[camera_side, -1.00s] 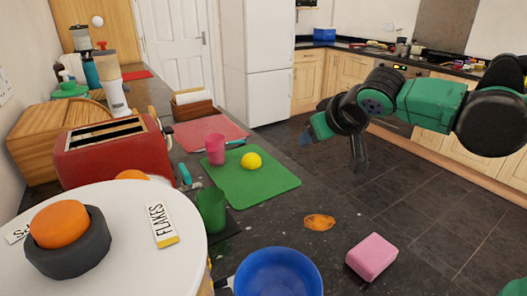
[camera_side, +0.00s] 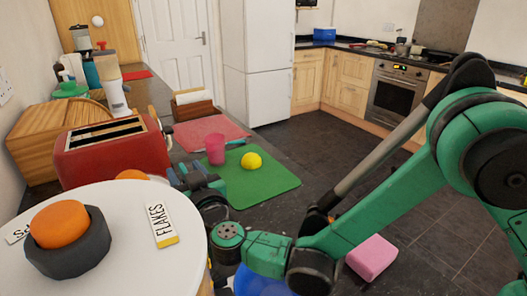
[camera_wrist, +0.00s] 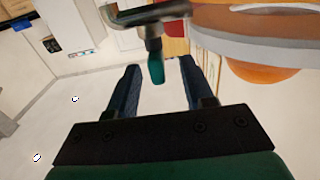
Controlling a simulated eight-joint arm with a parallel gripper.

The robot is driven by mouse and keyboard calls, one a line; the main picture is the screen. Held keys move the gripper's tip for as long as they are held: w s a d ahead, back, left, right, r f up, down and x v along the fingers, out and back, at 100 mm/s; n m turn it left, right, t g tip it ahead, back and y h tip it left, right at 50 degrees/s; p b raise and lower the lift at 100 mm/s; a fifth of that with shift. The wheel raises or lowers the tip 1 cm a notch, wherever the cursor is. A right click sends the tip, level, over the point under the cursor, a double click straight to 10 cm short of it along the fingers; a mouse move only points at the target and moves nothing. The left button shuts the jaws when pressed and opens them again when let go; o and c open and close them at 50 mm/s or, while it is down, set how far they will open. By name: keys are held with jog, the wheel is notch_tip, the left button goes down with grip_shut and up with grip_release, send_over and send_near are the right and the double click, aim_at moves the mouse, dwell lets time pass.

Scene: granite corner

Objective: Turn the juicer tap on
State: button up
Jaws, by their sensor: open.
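A metal tap (camera_wrist: 150,16) with a teal lever (camera_wrist: 156,68) shows at the top of the wrist view. My gripper (camera_wrist: 160,82) is open. The lever appears between its two dark fingertips, and I cannot tell whether either finger touches it. In the side view my gripper (camera_side: 190,180) is behind the right edge of the round white top (camera_side: 130,255), beside the red toaster, and hides the lever. I cannot make out the juicer body clearly. An orange shape (camera_wrist: 262,73) and a grey rim lie right of the tap in the wrist view.
The red toaster (camera_side: 112,155) stands left of my gripper. A pink block (camera_side: 371,258) lies at the front right. A dark bowl (camera_side: 68,258) holds an orange piece.

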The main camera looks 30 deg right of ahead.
aim_at(179, 165)
jog(key=shift+w, duration=1.75)
grip_shut()
jog(key=shift+n+y, duration=0.3)
jog(key=shift+y, duration=0.2)
jog(key=n+g+y, duration=0.1)
jog(key=n+y, duration=0.2)
jog(key=y, duration=0.2)
jog(key=shift+a, duration=0.15)
jog(key=shift+s+a+n+g+y, duration=0.2)
jog(key=shift+n+g+y, duration=1.7)
jog(key=shift+g, duration=0.1)
jog(key=shift+s+a+n+g+y, duration=0.2)
jog(key=shift+a+n+g+y, duration=0.05)
jog(key=shift+n+g+y, duration=1.7)
jog(key=shift+s+a+n+g+y, duration=0.2)
jog(key=shift+n+g+y, duration=1.6)
jog(key=shift+g, duration=0.55)
